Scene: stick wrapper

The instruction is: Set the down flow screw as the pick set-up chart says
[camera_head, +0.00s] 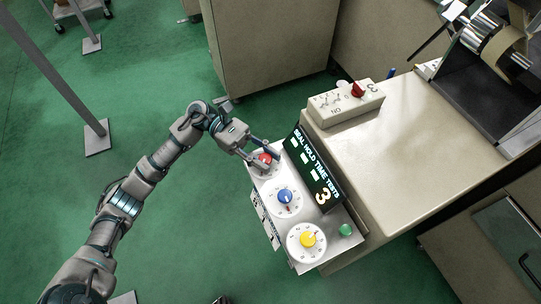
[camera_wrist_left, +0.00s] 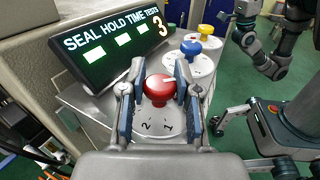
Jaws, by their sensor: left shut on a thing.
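The panel (camera_head: 332,250) carries three round dials with a red knob (camera_head: 264,158), a blue knob (camera_head: 285,195) and a yellow knob (camera_head: 308,240). None is readably labelled as the down flow screw. My left gripper (camera_head: 263,154) is shut on the red knob, with one finger on each side. In the left wrist view the red knob (camera_wrist_left: 160,88) sits between the fingers, and its white mark points up and right. The digits 2 and 1 show on its dial; the rest is hidden. No readable set-up chart shows.
A black display (camera_head: 313,170) reading SEAL HOLD TIME TESTS 3 stands close beside the dials. A green button (camera_head: 345,230) sits near the yellow dial. A beige box (camera_head: 345,102) with a red switch rests on the machine top (camera_head: 400,150). Open green floor lies left.

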